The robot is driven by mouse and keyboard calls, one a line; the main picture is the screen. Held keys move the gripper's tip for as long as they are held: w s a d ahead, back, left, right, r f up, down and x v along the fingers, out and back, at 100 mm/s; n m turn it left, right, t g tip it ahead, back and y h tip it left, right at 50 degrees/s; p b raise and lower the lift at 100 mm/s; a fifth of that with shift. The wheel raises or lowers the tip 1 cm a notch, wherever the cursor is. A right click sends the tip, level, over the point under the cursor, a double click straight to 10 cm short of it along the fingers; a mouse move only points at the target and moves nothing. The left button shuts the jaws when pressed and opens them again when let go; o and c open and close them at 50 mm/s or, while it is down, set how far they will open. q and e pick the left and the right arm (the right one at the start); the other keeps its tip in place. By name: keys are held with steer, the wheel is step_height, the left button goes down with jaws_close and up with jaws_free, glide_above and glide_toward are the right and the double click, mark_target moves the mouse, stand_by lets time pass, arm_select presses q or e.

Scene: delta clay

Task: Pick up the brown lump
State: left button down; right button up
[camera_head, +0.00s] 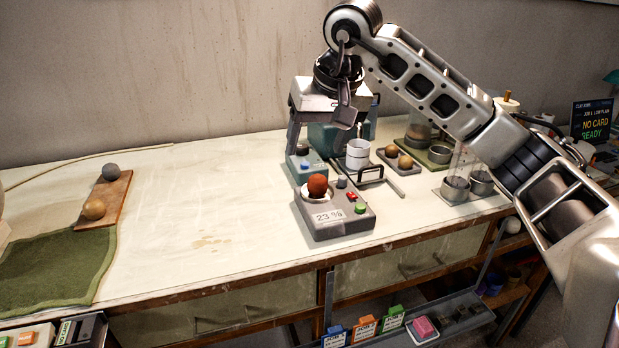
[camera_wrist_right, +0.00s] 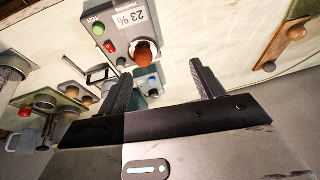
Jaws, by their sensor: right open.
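A reddish-brown lump (camera_head: 317,185) sits in the round dish on top of a grey meter (camera_head: 340,226) labelled "23 %". The lump also shows in the right wrist view (camera_wrist_right: 143,52), beyond and roughly between the fingertips. My right gripper (camera_head: 333,140) is open and empty, pointing down above and behind the meter, apart from the lump. Its two spread fingers show in the wrist view (camera_wrist_right: 162,72). My left gripper is not in view.
A wooden board (camera_head: 117,190) with a grey and a tan lump lies at left beside a green cloth (camera_head: 50,265). The table's middle left is clear.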

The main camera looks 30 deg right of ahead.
steer(key=d+r+h, duration=0.1)
steer(key=d+r, duration=0.1)
glide_toward(319, 177)
steer(key=x, duration=0.4)
steer(key=shift+s+a+f, duration=0.2)
steer(key=shift+s+f, duration=0.05)
steer(key=shift+f, duration=0.3)
steer(key=shift+w+p+x, duration=0.15)
steer(key=shift+p+x, duration=0.25)
steer(key=shift+x, duration=0.95)
steer(key=shift+w+p+x, duration=0.15)
steer(key=shift+p+x, duration=0.2)
steer(key=shift+x, duration=1)
steer(key=shift+d+r, duration=0.15)
steer(key=c, duration=1.1)
steer(key=shift+c, duration=0.5)
steer(key=shift+r, duration=0.1)
